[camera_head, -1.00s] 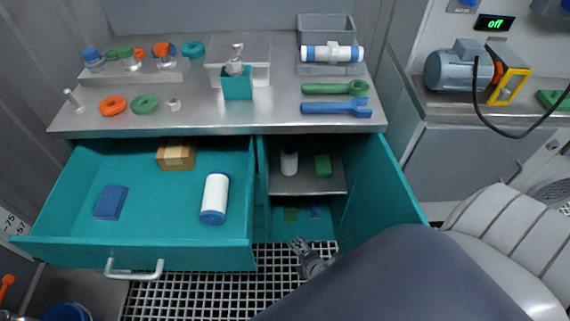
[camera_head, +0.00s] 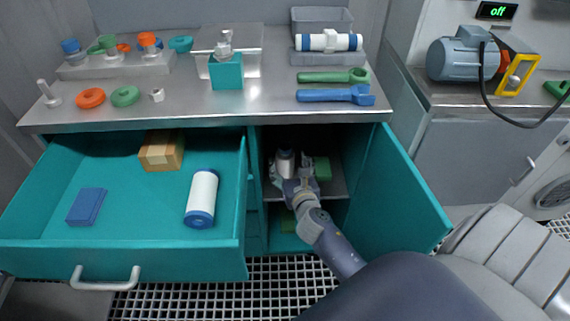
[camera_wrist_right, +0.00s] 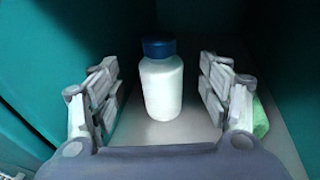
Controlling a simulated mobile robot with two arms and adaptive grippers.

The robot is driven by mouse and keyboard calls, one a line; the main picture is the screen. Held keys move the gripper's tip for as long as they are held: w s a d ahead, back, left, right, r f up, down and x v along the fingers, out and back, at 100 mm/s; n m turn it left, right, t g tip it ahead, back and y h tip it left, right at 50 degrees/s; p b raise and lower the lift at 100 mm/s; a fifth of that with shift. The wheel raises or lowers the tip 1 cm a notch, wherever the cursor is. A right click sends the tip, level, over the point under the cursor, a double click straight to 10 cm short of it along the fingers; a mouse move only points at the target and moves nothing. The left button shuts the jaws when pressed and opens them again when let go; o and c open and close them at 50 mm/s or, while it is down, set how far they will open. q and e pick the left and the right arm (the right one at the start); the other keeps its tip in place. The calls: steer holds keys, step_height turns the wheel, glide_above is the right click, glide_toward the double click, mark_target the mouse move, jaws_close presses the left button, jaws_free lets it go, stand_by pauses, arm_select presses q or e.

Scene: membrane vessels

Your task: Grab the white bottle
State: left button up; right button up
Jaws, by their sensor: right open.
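The white bottle (camera_wrist_right: 162,88) with a dark blue cap stands upright on the cupboard shelf. In the right wrist view it sits ahead, between the lines of my two fingers. In the head view the bottle (camera_head: 285,161) is partly hidden by my right gripper (camera_head: 291,176). My right gripper, which also shows in the right wrist view (camera_wrist_right: 163,88), is open, with a finger to each side of the bottle and gaps between. My left gripper is not in view.
A green block (camera_head: 322,169) is on the shelf, right of the bottle, close to my right finger. The open cupboard door (camera_head: 400,190) stands to the right of my arm. The open drawer (camera_head: 120,205) is left, holding a white-blue cylinder (camera_head: 202,198).

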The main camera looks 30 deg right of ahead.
mark_target(286, 156)
steer(key=b+x, duration=0.1)
steer(key=x, duration=0.3)
steer(key=shift+w+d, duration=0.2)
steer(key=shift+w, duration=0.15)
steer(key=shift+w+d+f, duration=0.1)
steer(key=shift+w+d, duration=0.1)
steer(key=shift+w, duration=0.3)
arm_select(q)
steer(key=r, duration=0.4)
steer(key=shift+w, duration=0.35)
arm_select(e)
steer(key=c, duration=1.2)
